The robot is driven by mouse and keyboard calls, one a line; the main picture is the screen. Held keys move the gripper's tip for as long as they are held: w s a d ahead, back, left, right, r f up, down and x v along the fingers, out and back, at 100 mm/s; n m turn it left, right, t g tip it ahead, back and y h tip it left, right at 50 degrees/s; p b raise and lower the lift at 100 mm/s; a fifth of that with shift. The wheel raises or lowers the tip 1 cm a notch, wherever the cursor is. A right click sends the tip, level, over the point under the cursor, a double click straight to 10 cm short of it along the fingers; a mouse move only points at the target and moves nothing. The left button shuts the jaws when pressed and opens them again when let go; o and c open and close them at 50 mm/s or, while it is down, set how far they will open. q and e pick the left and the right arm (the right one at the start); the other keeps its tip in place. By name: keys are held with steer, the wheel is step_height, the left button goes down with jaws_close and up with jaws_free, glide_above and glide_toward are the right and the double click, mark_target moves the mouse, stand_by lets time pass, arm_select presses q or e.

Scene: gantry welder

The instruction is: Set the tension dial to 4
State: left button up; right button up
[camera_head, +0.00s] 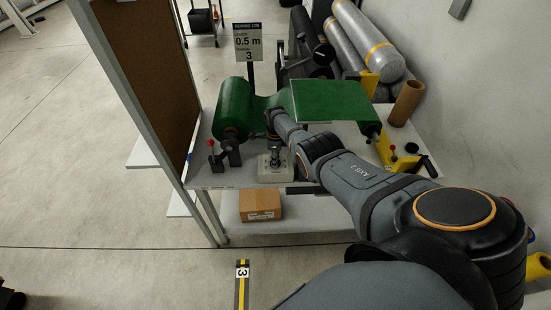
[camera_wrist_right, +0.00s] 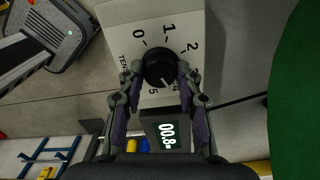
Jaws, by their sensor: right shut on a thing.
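The tension dial (camera_wrist_right: 159,68) is a round black knob on a pale panel (camera_wrist_right: 118,13) printed with numbers around it. Its light pointer mark sits at the lower right of the knob, near the 4 side, but partly crowded by the fingers. My left gripper is not in view.
A lit display (camera_wrist_right: 168,135) is beside the panel. A green roll (camera_head: 233,108) and green sheet (camera_head: 335,101) lie behind the gripper. A sign (camera_head: 248,42) shows 0.5 m and 3. A red-knobbed lever (camera_head: 211,145) stands left; a cardboard box (camera_head: 260,205) sits below.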

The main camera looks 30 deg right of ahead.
stand_by(0.4)
steer(key=o, duration=1.2)
steer(key=shift+c, duration=0.2)
step_height(320, 180, up, 12)
